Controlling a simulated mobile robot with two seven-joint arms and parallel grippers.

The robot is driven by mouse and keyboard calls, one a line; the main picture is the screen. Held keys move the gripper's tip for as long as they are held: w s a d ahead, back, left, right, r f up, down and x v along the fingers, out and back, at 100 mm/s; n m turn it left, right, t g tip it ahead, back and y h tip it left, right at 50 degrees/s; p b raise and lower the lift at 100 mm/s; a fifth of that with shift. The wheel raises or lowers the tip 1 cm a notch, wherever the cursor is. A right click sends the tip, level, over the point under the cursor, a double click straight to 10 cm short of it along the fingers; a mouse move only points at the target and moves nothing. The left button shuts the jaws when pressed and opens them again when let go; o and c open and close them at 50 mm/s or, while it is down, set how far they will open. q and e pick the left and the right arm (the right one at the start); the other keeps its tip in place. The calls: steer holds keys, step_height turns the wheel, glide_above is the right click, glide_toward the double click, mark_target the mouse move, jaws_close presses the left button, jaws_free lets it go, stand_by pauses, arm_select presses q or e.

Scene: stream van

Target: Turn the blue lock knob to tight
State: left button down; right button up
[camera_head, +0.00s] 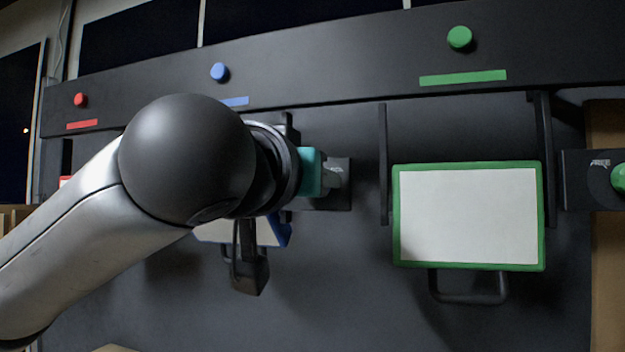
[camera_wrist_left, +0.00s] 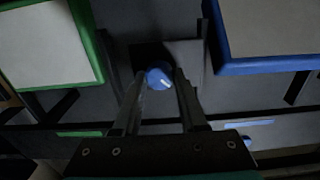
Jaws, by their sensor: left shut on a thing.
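The blue lock knob (camera_wrist_left: 158,79) shows in the left wrist view as a round blue cap with a short white mark across it. It sits between the two fingers of my left gripper (camera_wrist_left: 160,82), which is shut on it. In the head view my left gripper and forearm hide the knob; part of its dark plate (camera_head: 342,193) shows behind the gripper. Any lettering around the knob is too dark or covered to read. My right gripper is in neither view.
A green-framed white panel (camera_head: 468,215) with a handle hangs to the right. A blue-framed panel (camera_wrist_left: 268,35) is partly hidden by my arm in the head view. A green knob (camera_head: 619,179) sits at the right edge. Red, blue and green buttons line the upper rail (camera_head: 330,75).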

arm_select(q)
steer(key=shift+m, duration=0.3)
steer(key=shift+d+f+m+p, duration=0.1)
steer(key=shift+m+p, duration=0.1)
steer(key=shift+m, duration=4.15)
steer(key=shift+d+f+m+p, duration=0.1)
steer(key=shift+m+p, duration=0.05)
steer(key=shift+m, duration=4.2)
steer(key=shift+c, duration=2.2)
jaws_free()
